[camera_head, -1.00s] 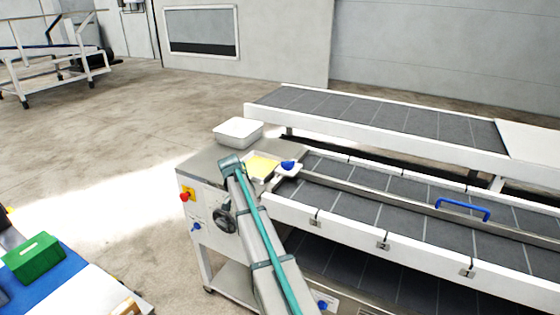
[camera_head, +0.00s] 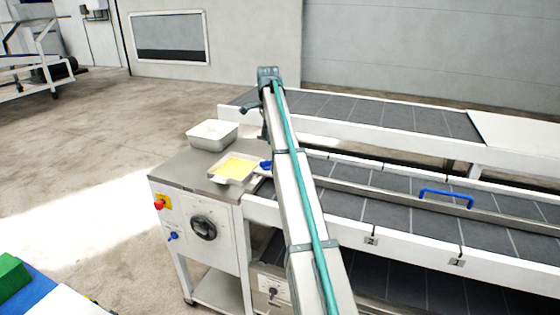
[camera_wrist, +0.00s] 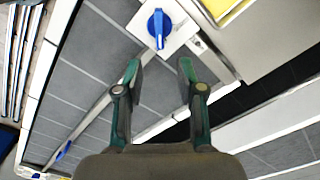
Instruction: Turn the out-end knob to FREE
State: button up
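A blue knob (camera_wrist: 157,28) on a white plate shows at the top of the wrist view. It is also partly visible in the head view (camera_head: 266,165), beside a yellow-filled tray at the conveyor's left end. I cannot read its markings. Another small blue knob (camera_head: 173,236) and a large black dial (camera_head: 204,228) are on the cabinet front. A dark knob (camera_head: 273,292) is on a lower panel. My gripper (camera_wrist: 160,72) is open and empty, its two green-tipped fingers apart, short of the blue knob in the wrist view.
A white tub (camera_head: 212,135) and the yellow-filled tray (camera_head: 234,168) stand on the steel cabinet top. A blue handle (camera_head: 446,197) is on the conveyor. A red-and-yellow switch (camera_head: 160,203) is on the cabinet. A rear belt (camera_head: 380,112) runs behind. Open floor lies left.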

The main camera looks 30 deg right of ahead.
aim_at(267, 164)
notch_tip(267, 164, down, 10)
jog(key=p, duration=0.2)
jog(key=shift+a+p, duration=0.1)
jog(key=shift+p, duration=0.2)
grip_shut()
